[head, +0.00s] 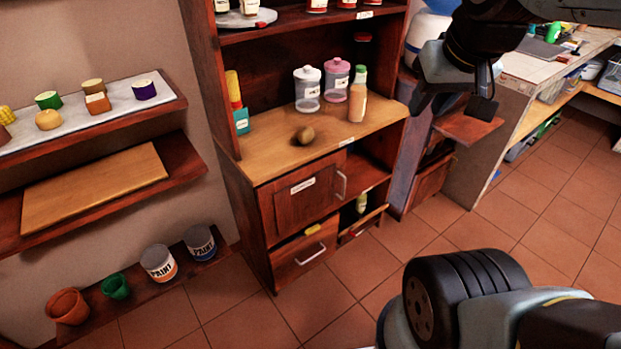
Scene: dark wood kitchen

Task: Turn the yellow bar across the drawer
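The yellow bar (313,229) is small and short in the head view. It lies at the top of the lower left drawer (289,268) of the wooden cabinet, above that drawer's pale handle (311,254). I cannot tell whether it rests inside the drawer or on its edge. My gripper (450,106) is at the upper right, well apart from the bar and above it in the picture. Its two dark fingers are spread with nothing seen between them.
The cabinet counter (272,146) holds jars, a bottle (358,94) and a brown round thing (304,135). Paint cans (159,263) and pots stand on a low shelf at left. Tiled floor (325,300) before the cabinet is clear.

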